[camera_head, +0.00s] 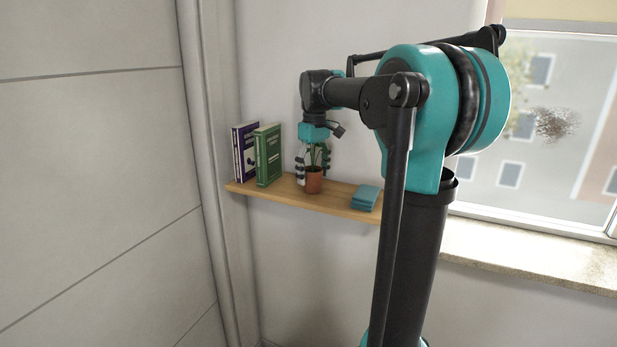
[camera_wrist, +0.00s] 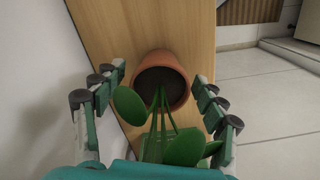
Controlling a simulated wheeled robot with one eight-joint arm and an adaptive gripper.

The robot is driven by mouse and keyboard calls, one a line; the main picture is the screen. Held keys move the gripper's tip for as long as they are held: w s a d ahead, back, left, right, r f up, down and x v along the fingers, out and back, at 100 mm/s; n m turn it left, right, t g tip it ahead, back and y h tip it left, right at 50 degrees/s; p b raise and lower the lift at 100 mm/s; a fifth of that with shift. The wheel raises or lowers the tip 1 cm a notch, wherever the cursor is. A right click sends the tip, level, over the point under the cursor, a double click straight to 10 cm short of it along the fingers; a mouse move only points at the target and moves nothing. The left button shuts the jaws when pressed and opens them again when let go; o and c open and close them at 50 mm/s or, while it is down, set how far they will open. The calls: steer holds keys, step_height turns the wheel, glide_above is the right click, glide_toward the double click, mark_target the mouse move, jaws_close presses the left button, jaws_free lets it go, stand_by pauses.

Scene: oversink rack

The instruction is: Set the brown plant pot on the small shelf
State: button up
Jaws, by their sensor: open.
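The brown plant pot (camera_head: 314,181) with a green plant stands upright on the small wooden shelf (camera_head: 283,199), between the books and a small teal stack. In the wrist view the pot (camera_wrist: 163,72) shows from above, with its green leaves (camera_wrist: 184,148) reaching toward the camera. My gripper (camera_head: 313,168) is just above the pot, pointing down. Its fingers (camera_wrist: 158,103) are spread on either side of the plant, with gaps between them and the pot. The shelf board (camera_wrist: 190,28) shows under the pot.
A green book (camera_head: 268,155) and a purple book (camera_head: 244,155) stand at the shelf's left end. A small teal stack (camera_head: 365,197) lies to the right of the pot. The wall is close behind the shelf. A window sill (camera_head: 530,250) is at the right.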

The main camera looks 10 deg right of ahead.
step_height(320, 180, up, 11)
stand_by(0.3)
